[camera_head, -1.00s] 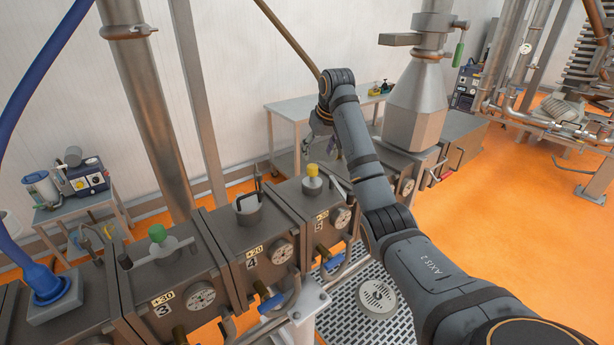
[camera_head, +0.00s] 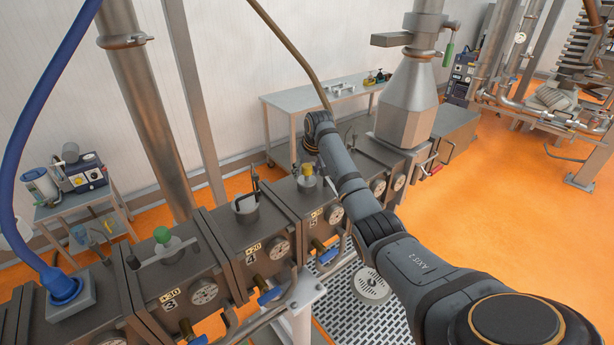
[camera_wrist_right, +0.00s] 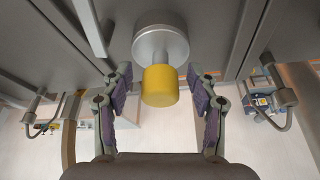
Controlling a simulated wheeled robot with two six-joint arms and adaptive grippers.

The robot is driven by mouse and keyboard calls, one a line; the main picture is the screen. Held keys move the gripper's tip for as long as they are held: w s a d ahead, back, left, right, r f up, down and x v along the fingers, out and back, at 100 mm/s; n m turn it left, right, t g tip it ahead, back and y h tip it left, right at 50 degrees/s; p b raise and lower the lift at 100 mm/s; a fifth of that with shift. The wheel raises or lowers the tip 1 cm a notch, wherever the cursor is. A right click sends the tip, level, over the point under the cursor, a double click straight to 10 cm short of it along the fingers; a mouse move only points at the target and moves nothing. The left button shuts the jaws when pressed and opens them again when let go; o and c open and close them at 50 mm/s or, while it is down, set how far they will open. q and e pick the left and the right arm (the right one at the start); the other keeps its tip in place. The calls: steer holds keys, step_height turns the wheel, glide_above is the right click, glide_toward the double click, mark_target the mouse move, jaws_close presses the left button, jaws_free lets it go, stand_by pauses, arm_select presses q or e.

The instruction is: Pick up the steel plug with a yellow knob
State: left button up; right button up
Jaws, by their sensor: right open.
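The steel plug with a yellow knob stands in the top of the barrel block marked 5. In the head view its yellow knob (camera_head: 307,169) shows just left of my right forearm. In the right wrist view the yellow knob (camera_wrist_right: 160,85) and its round steel body (camera_wrist_right: 160,42) are in the middle. My right gripper (camera_wrist_right: 158,78) is open, with one finger on each side of the knob and a visible gap on both sides. In the head view its fingers are too small and partly hidden to make out. My left gripper is not in view.
A plug with a green knob (camera_head: 162,235) sits on block 3, and an open-topped steel fitting (camera_head: 247,205) on block 4. A steel hopper (camera_head: 408,110) stands behind my right arm. A grey table (camera_head: 285,100) stands by the wall.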

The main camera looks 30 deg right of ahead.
jaws_close()
steer(key=shift+r, duration=0.15)
